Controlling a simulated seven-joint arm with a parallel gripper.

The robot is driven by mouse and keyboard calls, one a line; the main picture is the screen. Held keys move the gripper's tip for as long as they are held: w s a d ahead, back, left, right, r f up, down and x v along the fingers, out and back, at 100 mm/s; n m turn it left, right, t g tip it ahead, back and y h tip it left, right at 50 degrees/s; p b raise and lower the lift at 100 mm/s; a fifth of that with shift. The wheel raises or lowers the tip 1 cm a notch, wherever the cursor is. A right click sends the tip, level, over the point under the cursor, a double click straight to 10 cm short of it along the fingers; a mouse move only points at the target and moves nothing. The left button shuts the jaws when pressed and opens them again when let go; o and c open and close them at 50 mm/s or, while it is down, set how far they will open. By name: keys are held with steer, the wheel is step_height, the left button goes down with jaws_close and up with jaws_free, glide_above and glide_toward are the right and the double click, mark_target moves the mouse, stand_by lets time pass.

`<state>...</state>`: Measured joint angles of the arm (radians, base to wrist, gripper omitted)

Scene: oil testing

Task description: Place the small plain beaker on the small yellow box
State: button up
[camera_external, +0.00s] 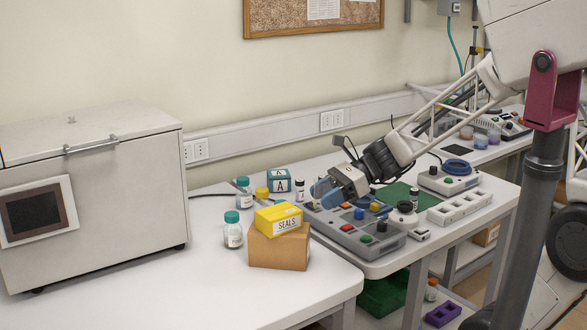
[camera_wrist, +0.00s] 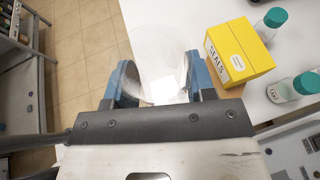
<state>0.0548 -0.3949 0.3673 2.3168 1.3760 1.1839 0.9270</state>
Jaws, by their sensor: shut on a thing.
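The small plain beaker (camera_wrist: 162,62) is clear and see-through, and it sits between the two blue fingers in the wrist view. My gripper (camera_wrist: 158,84) is shut on it. In the external view my gripper (camera_external: 325,189) is in the air to the upper right of the small yellow box (camera_external: 288,218), and the beaker is hard to make out there. The yellow box is labelled SEALS and lies on top of a brown cardboard box (camera_external: 278,251). In the wrist view the yellow box (camera_wrist: 240,54) is just right of the beaker, apart from it. Its top looks bare.
Teal-capped bottles (camera_external: 232,232) stand left of the boxes. A grey control panel (camera_external: 365,238) with coloured buttons is below and right of my gripper. A large grey oven-like cabinet (camera_external: 90,195) fills the left. The front of the white table (camera_external: 210,295) is clear.

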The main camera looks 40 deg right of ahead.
glide_above(279, 211)
steer(key=shift+d+f, duration=0.1)
steer(key=shift+f, duration=0.55)
steer(key=shift+f, duration=1.75)
steer(key=shift+f, duration=0.15)
steer(key=o, duration=0.9)
steer(key=shift+r, duration=0.2)
steer(key=shift+v, duration=5.95)
